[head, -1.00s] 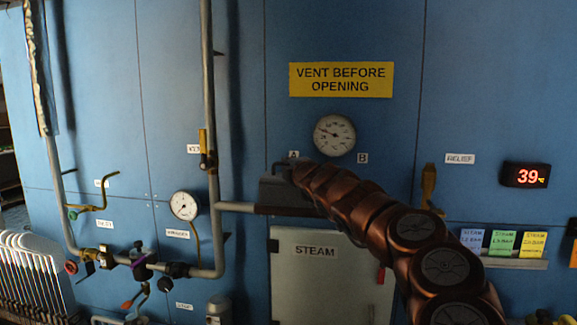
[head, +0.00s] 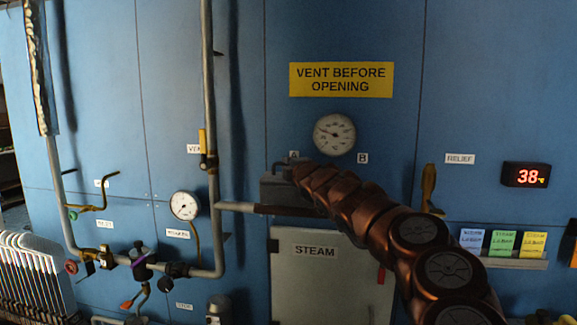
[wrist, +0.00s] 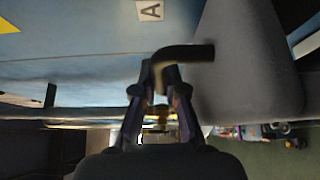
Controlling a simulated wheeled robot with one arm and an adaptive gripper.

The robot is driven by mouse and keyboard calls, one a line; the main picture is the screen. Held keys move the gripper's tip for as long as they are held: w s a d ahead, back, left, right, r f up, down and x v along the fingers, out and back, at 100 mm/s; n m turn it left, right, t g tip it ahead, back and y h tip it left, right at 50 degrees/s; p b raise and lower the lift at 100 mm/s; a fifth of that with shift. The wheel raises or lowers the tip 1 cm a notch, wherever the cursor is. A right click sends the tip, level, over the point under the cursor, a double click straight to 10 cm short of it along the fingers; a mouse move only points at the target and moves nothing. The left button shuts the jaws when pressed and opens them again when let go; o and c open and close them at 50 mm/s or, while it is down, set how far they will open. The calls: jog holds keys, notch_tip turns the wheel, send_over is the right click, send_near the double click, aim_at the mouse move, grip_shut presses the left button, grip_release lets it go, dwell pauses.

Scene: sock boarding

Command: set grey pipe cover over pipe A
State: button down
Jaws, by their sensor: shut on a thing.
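The grey pipe cover (head: 273,190) is a dark grey block with a black bent handle on top, at the middle of the head view. It sits just above the dark stretch of a horizontal pipe (head: 238,207), below the label A (head: 294,154). I cannot tell whether it touches the pipe. In the wrist view the cover (wrist: 240,60) fills the upper right, and my gripper (wrist: 163,78) is shut on its black handle (wrist: 188,52). My arm hides the cover's right part and the fingers in the head view.
A blue panel wall stands behind, with a round gauge (head: 334,134) above right of the cover. A grey STEAM door (head: 315,275) is below. A vertical pipe (head: 208,100) with a yellow valve handle stands left. A brass lever (head: 428,190) is right of my arm.

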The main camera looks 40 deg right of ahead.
aim_at(289, 189)
jog(key=shift+f+b, duration=3.55)
jog(key=shift+b, duration=0.15)
dwell(0.5)
jog(key=c, duration=1.2)
grip_release()
jog(key=shift+o, duration=0.2)
jog(key=shift+s, duration=0.15)
jog(key=shift+v, duration=5.9)
